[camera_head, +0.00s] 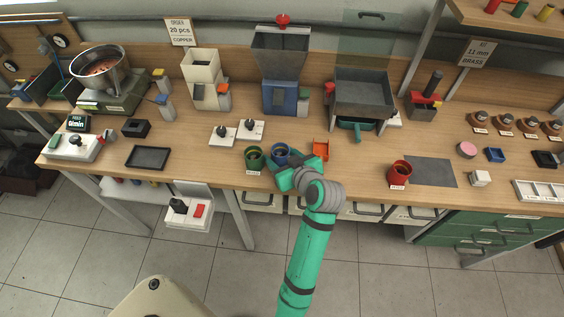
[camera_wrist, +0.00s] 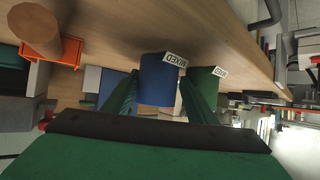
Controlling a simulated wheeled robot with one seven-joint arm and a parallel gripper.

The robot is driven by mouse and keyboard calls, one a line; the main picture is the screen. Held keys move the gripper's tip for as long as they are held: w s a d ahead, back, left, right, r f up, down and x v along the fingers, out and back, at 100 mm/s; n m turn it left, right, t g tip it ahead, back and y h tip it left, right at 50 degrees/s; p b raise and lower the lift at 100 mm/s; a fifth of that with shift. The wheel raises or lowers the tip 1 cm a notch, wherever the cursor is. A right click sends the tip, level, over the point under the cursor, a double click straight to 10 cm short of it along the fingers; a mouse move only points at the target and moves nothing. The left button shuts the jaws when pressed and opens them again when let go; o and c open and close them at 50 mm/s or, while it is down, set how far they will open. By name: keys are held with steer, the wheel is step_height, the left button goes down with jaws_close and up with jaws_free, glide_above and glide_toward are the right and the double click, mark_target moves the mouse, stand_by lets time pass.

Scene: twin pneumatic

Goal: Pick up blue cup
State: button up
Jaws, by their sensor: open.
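The blue cup (camera_head: 281,150) stands on the wooden bench, near its front edge, with a green cup (camera_head: 255,154) close on its left. In the wrist view the blue cup (camera_wrist: 157,82) carries a white label reading MIXED. My gripper (camera_head: 283,172) is at the front side of the blue cup, low over the bench edge. In the wrist view its two green fingers (camera_wrist: 158,98) are apart, one on each side of the blue cup as seen there. Whether they touch it, I cannot tell. The green cup (camera_wrist: 208,84) shows just beyond the right finger.
An orange bin (camera_head: 321,149) stands just right of the blue cup. Two white switch plates (camera_head: 238,132) lie behind the cups, and a blue-based hopper (camera_head: 282,90) stands further back. A red cup (camera_head: 400,172) is further right. The bench (camera_head: 365,170) is bare between bin and red cup.

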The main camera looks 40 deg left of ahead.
steer(key=shift+w+x, duration=0.25)
steer(key=shift+x, duration=0.85)
steer(key=shift+d+r, duration=0.1)
steer(key=shift+d, duration=0.1)
steer(key=c, duration=0.9)
steer(key=shift+o, duration=0.2)
steer(key=shift+s+a, duration=0.1)
steer(key=shift+a, duration=0.05)
